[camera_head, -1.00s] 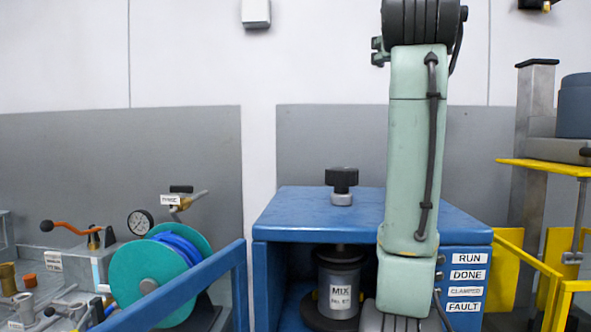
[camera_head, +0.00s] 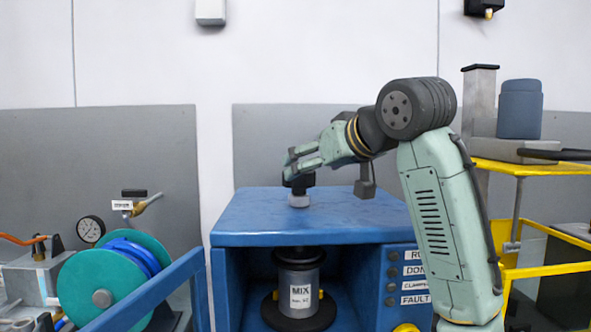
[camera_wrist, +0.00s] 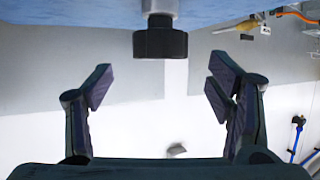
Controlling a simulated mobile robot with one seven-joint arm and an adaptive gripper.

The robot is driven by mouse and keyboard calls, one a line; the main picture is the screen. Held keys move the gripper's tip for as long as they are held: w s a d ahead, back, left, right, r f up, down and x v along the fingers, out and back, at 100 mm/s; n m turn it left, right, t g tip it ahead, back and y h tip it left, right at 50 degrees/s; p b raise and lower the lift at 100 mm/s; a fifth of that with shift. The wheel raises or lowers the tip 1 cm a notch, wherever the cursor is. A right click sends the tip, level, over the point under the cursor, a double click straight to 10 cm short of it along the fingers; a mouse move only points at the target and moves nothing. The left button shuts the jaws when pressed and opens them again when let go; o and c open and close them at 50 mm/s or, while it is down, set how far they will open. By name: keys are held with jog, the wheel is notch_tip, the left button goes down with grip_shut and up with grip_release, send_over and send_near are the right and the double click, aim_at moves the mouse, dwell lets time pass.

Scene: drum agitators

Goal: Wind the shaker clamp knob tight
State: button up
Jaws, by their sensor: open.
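The black clamp knob (camera_head: 299,181) stands on a grey collar on top of the blue shaker cabinet (camera_head: 245,213). Below it, inside the cabinet, a grey MIX can (camera_head: 300,285) stands upright. My gripper (camera_head: 289,163) is at the knob, and its fingers partly cover the knob's top in the head view. In the wrist view, which is upside down, the knob (camera_wrist: 160,42) shows between the lines of the two spread fingers, just past their tips. My gripper (camera_wrist: 159,76) is open and empty there. I cannot tell whether a finger touches the knob.
The panel at the cabinet's right has RUN, DONE, CLAMPED and FAULT labels (camera_head: 415,300); no lamp is clearly lit. A teal hose reel (camera_head: 90,290) and blue rail (camera_head: 150,292) are at left. A yellow-railed stand (camera_head: 515,168) is at right. The cabinet top is otherwise clear.

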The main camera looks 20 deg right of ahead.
aim_at(299, 183)
jog(key=p+x, duration=0.1)
jog(key=x, duration=0.5)
jog(key=shift+w+a+p, duration=0.15)
jog(key=shift+w+p, duration=0.15)
jog(key=shift+w, duration=0.1)
jog(key=shift+c, duration=0.5)
jog(key=c, duration=1.1)
jog(key=shift+o, duration=0.2)
jog(key=shift+f+m+h, duration=0.1)
jog(key=shift+m+h, duration=0.2)
